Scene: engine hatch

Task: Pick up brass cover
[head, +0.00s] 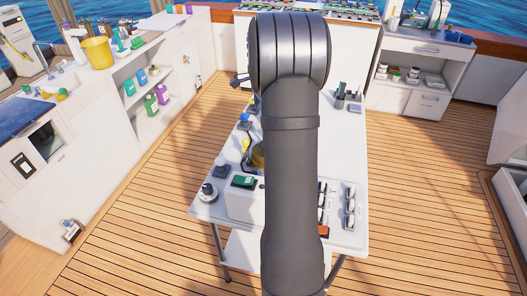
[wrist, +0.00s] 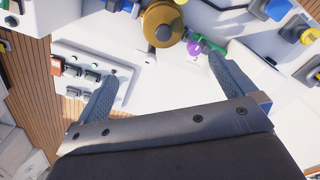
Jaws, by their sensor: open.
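The brass cover (wrist: 163,24) is a round golden piece at the top middle of the wrist view, cut by the frame's upper edge. It stands on the white table (wrist: 150,88). In the head view a sliver of what looks like the same brass piece (head: 257,155) shows at the left edge of my arm, which hides the rest. My gripper (wrist: 160,70) is open and empty. Its two fingers are spread below the cover in the wrist picture, apart from it. The gripper cannot be made out in the head view.
A purple knob (wrist: 193,48) and a green piece (wrist: 212,46) lie beside the right finger. A switch panel (wrist: 88,72) is near the left finger. Blue and yellow controls (wrist: 275,10) stand at upper right. Bare white surface lies between the fingers.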

